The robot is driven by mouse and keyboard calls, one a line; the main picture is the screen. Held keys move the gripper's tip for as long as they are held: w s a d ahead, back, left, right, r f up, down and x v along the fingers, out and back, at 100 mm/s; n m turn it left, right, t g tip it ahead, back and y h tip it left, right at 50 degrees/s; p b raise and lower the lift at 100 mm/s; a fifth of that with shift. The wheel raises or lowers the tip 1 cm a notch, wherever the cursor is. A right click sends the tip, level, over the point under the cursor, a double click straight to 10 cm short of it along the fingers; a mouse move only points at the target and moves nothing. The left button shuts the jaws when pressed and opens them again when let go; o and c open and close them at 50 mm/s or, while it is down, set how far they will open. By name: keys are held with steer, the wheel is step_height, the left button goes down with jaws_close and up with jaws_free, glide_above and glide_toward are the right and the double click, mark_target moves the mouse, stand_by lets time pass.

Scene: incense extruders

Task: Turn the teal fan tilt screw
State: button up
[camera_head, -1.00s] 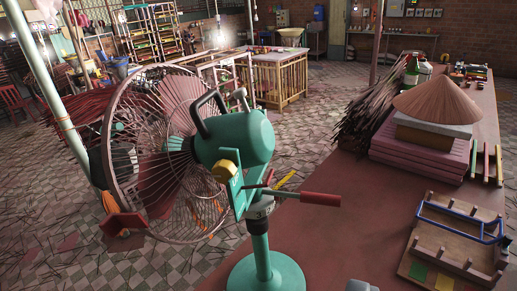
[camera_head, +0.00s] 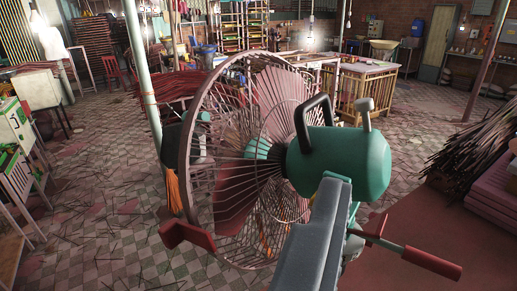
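The teal fan (camera_head: 345,163) stands on the red-brown table, its round wire cage (camera_head: 225,165) facing left. A black carry handle and a small grey knob sit on top of its motor housing. A bar with a red grip (camera_head: 432,263) sticks out to the lower right from the bracket under the housing. My gripper (camera_head: 335,184) is a grey shape rising from the bottom edge, its far end in front of the housing's lower left. It hides the side knob and most of the bracket and stand. I cannot see its fingers apart or whether it touches the fan.
The red-brown tabletop (camera_head: 408,235) is bare to the right of the fan. A bundle of dark sticks (camera_head: 475,145) and pink stacked blocks (camera_head: 494,188) lie at the right. A pale post (camera_head: 143,80) stands behind the cage. Tiled floor lies at the left.

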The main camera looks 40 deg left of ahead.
steer(key=w+a+f+h+p, duration=0.1)
steer(key=a+f+h+p, duration=0.1)
steer(key=a+f, duration=0.35)
steer(key=a+f+h+p, duration=0.2)
steer(key=a+f+p, duration=0.1)
steer(key=f, duration=0.6)
steer(key=w, duration=1.3)
steer(key=shift+w+a+r+m+t, duration=0.2)
steer(key=shift+a+m+t, duration=0.1)
steer(key=shift+a, duration=0.15)
steer(key=shift+s, duration=0.1)
steer(key=c, duration=1)
